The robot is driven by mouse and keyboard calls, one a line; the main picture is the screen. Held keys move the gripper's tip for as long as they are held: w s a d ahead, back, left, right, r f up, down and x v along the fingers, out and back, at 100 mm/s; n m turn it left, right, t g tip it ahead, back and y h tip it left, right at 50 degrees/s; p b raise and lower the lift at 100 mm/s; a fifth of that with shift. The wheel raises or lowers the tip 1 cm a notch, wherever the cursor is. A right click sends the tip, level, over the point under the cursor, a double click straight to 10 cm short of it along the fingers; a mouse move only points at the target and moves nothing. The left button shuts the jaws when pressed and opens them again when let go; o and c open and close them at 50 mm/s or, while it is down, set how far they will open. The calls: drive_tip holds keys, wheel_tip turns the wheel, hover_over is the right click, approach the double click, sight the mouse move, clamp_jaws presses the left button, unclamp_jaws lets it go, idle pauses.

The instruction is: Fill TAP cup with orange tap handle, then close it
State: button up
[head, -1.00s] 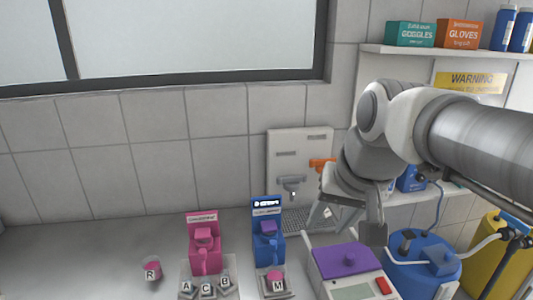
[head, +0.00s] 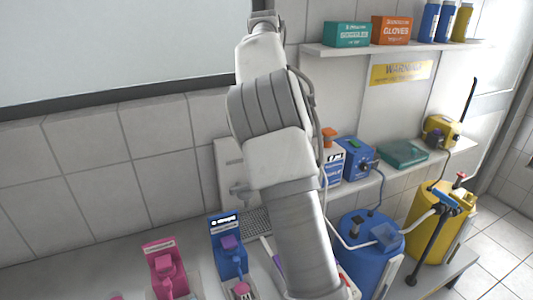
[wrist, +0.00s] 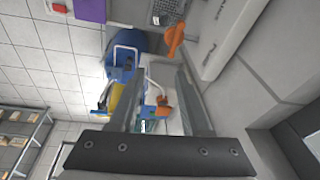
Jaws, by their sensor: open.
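The orange tap handle (wrist: 173,38) shows in the wrist view on the white wall panel (wrist: 222,40). It lies just beyond and slightly right of the tips of my gripper (wrist: 160,70), which is open with nothing between its fingers. In the head view the white panel (head: 226,155) and a grey tap (head: 238,190) show left of my arm. My arm hides the orange handle there, and my fingers cannot be made out. The metal grate (head: 257,222) below is partly visible, and it also shows in the wrist view (wrist: 168,8). I cannot make out the TAP cup.
Pink (head: 163,265) and blue (head: 228,250) dispensers stand on the counter at lower left. A blue barrel (head: 362,240) and yellow barrel (head: 425,225) stand right. A shelf holds an orange-capped bottle (head: 330,160) and a blue pump box (head: 356,160). The wall at left is clear.

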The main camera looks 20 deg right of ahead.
drive_tip(key=w+a+f+m+g+h+p, duration=0.1)
drive_tip(key=w+a+f+m+h+p, duration=0.2)
drive_tip(key=w+f, duration=0.35)
drive_tip(key=shift+n+y, duration=0.4)
drive_tip(key=shift+n, duration=0.2)
drive_tip(key=b+x, duration=0.2)
drive_tip(key=x, duration=1.4)
drive_tip(key=shift+w+f, duration=0.1)
clamp_jaws()
